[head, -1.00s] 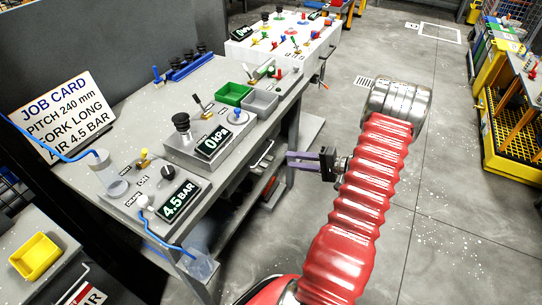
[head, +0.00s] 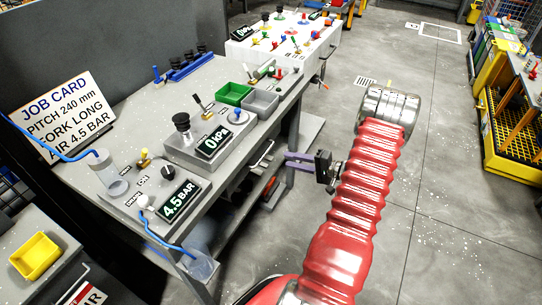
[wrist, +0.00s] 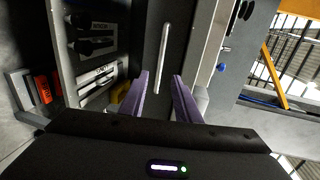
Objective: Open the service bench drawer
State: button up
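The service bench (head: 130,145) stands left of my arm in the head view. Under its top, on the side facing me, is the drawer's bright bar handle (head: 264,153). In the wrist view the handle (wrist: 163,50) is a long upright silver bar on the dark drawer front (wrist: 180,30). My gripper (head: 287,160) is beside the bench, short of the handle. The handle lies ahead, roughly in line with the gap. The drawer looks shut.
A grey box with an 0 kPa display (head: 212,141) and a 4.5 bar panel (head: 178,198) sit on the bench top. Several tools on labelled dark holders (wrist: 95,45) are left of the drawer front in the wrist view. Floor right of my arm is clear.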

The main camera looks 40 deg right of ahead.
jog(key=x, duration=0.9)
jog(key=shift+w, duration=0.3)
jog(key=shift+a, duration=0.1)
jog(key=shift+c, duration=0.5)
grip_shut()
